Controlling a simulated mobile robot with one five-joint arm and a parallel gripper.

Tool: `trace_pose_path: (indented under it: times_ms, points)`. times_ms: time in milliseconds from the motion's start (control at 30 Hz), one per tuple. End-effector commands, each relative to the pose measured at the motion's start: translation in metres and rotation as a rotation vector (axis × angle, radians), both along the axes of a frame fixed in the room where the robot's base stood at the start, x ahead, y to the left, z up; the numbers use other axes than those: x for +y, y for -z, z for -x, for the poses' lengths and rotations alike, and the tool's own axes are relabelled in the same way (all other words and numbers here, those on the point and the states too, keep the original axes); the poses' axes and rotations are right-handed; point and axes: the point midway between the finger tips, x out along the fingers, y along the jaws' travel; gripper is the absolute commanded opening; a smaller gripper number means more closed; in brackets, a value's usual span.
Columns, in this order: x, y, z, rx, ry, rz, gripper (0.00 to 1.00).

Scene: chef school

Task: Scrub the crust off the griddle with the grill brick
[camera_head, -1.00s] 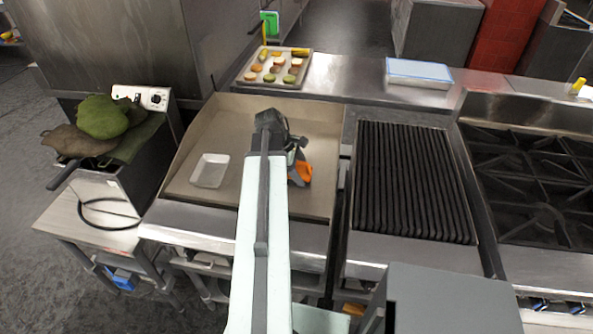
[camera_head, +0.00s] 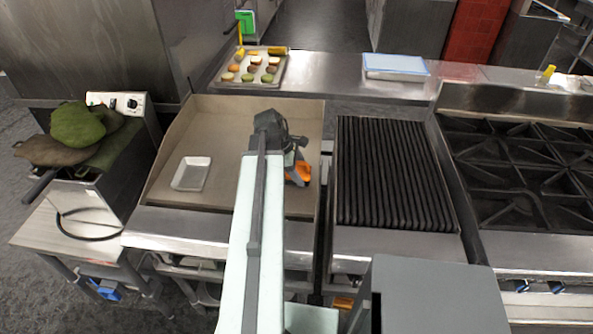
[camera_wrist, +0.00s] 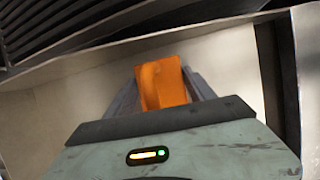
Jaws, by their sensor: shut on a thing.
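The griddle (camera_head: 220,130) is a flat, dull beige-brown plate with raised metal sides, left of centre in the head view. No separate crust patch can be made out on it. My gripper (camera_head: 297,168) is over the griddle's right part, near its right edge. It is shut on an orange block (camera_head: 300,174), which I take to be the grill brick. In the wrist view the orange block (camera_wrist: 163,84) sits between the two grey fingers, with the pale plate behind it. Whether the block touches the plate I cannot tell. My arm hides part of the griddle.
A small white tray (camera_head: 178,186) lies on the griddle's left part. A black-barred grill (camera_head: 390,180) stands to the right, then a burner range (camera_head: 520,165). Behind are a food tray (camera_head: 281,77) and a blue-topped box (camera_head: 395,67). Green and brown cloths (camera_head: 75,125) lie at left.

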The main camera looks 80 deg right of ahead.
Motion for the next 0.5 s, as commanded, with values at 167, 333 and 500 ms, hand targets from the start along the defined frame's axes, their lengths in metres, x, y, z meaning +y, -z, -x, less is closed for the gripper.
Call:
trace_pose_path:
  times_ms: [167,333,500]
  points:
    - [0.0,0.0,-0.003,0.0,-0.001,0.001,0.3]
    - [0.001,0.001,-0.019,0.0,-0.002,0.0,0.3]
    - [0.001,0.002,-0.034,-0.002,-0.003,0.0,0.3]
